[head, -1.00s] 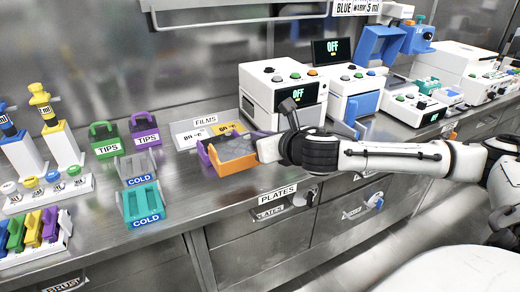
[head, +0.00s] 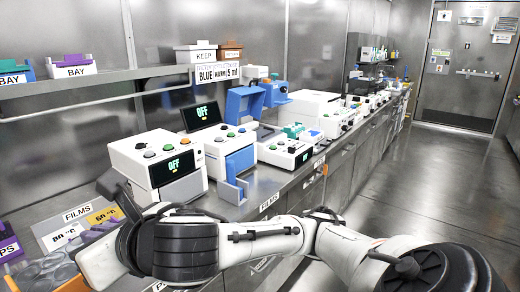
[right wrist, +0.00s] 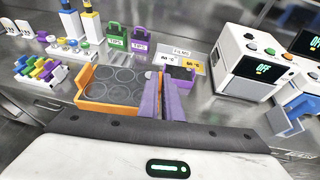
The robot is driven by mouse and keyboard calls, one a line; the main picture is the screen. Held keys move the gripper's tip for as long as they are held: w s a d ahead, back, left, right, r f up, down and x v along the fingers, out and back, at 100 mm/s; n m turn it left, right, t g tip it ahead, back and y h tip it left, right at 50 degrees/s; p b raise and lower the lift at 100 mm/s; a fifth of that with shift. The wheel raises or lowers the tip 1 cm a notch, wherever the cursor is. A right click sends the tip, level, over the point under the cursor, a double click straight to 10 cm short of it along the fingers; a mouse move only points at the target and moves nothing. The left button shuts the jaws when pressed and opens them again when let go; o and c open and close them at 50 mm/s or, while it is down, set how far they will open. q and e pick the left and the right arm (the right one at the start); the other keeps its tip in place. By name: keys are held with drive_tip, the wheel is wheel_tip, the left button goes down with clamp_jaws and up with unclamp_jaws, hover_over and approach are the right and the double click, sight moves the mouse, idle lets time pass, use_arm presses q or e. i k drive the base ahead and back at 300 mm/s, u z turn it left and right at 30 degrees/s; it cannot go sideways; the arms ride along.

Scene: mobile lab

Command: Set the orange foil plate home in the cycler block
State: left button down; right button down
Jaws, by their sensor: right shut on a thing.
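An orange-rimmed plate with several round wells (right wrist: 108,98) shows in the right wrist view, at the left of the fingers. My right gripper (right wrist: 160,84) is shut on its right edge. In the head view the plate (head: 50,272) is at the lower left corner, partly cut off and partly behind my right wrist. White instruments with green OFF displays, a nearer one (head: 160,165) and one behind it (head: 217,145), stand on the bench. I cannot tell which is the cycler block. My left gripper is not in view.
A films tray (head: 75,228) lies between the plate and the instruments. A blue flap (head: 231,190) sticks out at the bench front. A purple holder (right wrist: 180,74) is close right of the fingers. The aisle floor (head: 440,180) is clear.

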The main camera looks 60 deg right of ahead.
sight(260, 133)
drive_tip(key=z, duration=1.95)
